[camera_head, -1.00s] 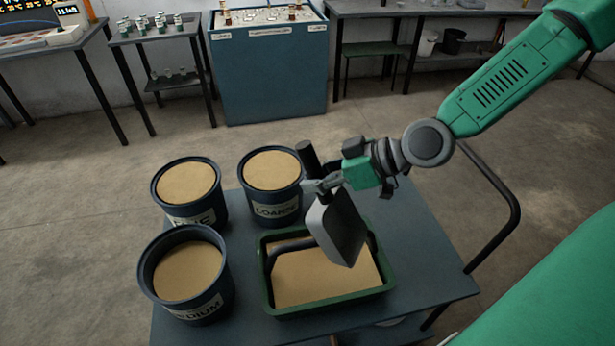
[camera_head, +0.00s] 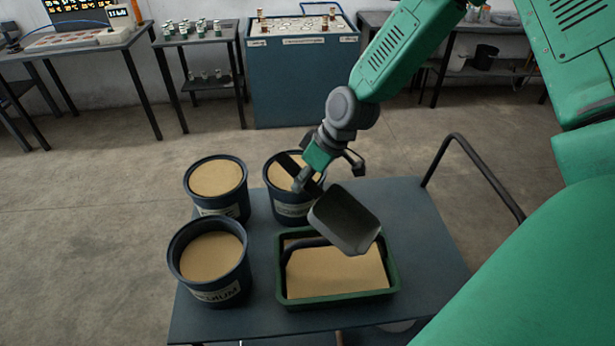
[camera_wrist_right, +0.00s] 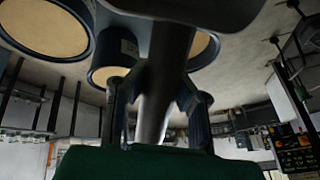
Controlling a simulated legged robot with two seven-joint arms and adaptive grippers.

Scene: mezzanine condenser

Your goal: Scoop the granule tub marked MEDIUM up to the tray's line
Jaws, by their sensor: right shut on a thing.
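My right gripper (camera_head: 305,180) is shut on the handle of a dark grey scoop (camera_head: 345,220). The scoop is tilted above the tray's back part, its hollow facing the head camera and looking empty. The right wrist view shows the handle (camera_wrist_right: 153,100) between the fingers and the scoop's underside (camera_wrist_right: 195,12). The MEDIUM tub (camera_head: 232,292), dark blue, stands front left, its tan granules (camera_head: 210,255) below the rim. The green tray (camera_head: 340,299) right of it holds a flat tan layer (camera_head: 338,272). I cannot make out its line. My left gripper is out of view.
Two more granule tubs stand behind: one at back left (camera_head: 217,180), one (camera_head: 290,208) partly behind my right gripper. All stand on a blue-grey table (camera_head: 420,225) with a black rail (camera_head: 490,175) at right. The table's right side is clear.

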